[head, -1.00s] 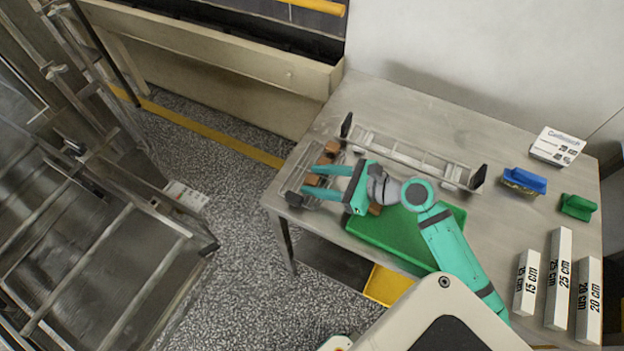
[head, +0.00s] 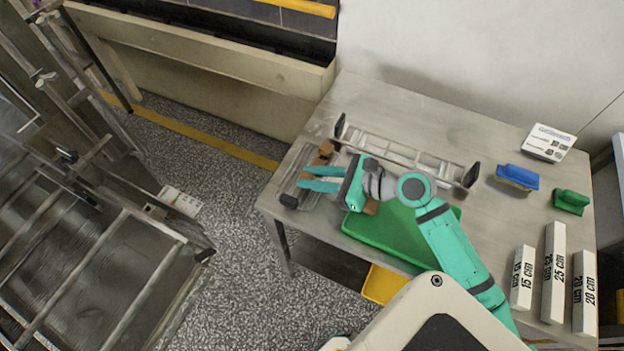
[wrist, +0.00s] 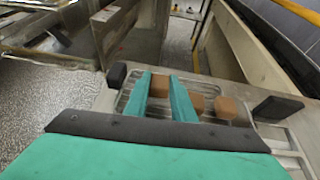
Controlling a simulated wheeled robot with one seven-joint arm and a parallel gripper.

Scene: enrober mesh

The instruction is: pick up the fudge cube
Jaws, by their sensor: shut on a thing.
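My gripper (head: 306,178) reaches left over a wire mesh tray (head: 291,190) at the table's left end. Its two teal fingers are shut on a brown fudge cube, which shows between them in the wrist view (wrist: 159,86) and is mostly hidden in the head view. I cannot tell whether the held cube still touches the mesh. In the head view, another brown cube (head: 370,207) shows by the green tray, below my wrist.
A long metal frame with black ends (head: 420,160) lies behind my arm. The green tray (head: 385,236) is under my arm.

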